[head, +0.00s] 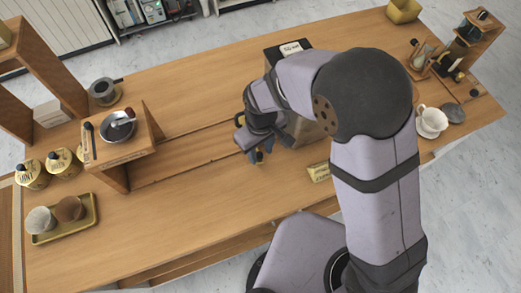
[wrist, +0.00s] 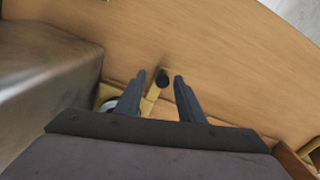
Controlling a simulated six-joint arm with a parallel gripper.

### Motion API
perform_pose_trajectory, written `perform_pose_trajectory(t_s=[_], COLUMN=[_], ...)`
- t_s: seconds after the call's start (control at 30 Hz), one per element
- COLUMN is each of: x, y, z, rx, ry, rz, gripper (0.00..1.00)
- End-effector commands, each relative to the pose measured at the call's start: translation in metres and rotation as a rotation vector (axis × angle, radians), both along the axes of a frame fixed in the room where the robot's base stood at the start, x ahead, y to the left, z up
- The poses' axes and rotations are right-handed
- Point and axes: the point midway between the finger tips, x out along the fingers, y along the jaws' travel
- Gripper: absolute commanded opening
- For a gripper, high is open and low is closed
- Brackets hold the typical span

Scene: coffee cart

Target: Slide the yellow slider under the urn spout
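The yellow slider (wrist: 151,104) shows between my fingers in the wrist view, with a dark round knob (wrist: 162,79) on it. In the head view only a small yellow bit of the slider (head: 259,158) shows below my gripper (head: 250,148). My gripper (wrist: 160,76) is open, with one finger on each side of the knob and visible gaps between. Whether a finger touches the slider is not clear. A large grey metallic body (wrist: 45,70), possibly the urn, stands left in the wrist view. The spout cannot be made out; my arm hides much of that area.
A long groove (head: 190,137) runs along the wooden table (head: 190,75). A small wooden stand (head: 125,150) with a metal cup is on the left. A yellow tray (head: 62,222) holds two cups. A yellow label (head: 318,172) lies near my arm. A white cup (head: 432,120) is at right.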

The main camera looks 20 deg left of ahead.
Motion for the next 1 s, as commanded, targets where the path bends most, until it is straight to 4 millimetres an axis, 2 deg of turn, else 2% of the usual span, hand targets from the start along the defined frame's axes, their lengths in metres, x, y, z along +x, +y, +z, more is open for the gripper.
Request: perform_pose_trajectory(t_s=[0.6,1.0], x=[0.001,0.001], y=[0.000,-0.001], z=[0.066,0.070], rx=[0.003,0.001], ry=[-0.002,-0.001], rz=[0.000,0.000], gripper=[0.35,0.35])
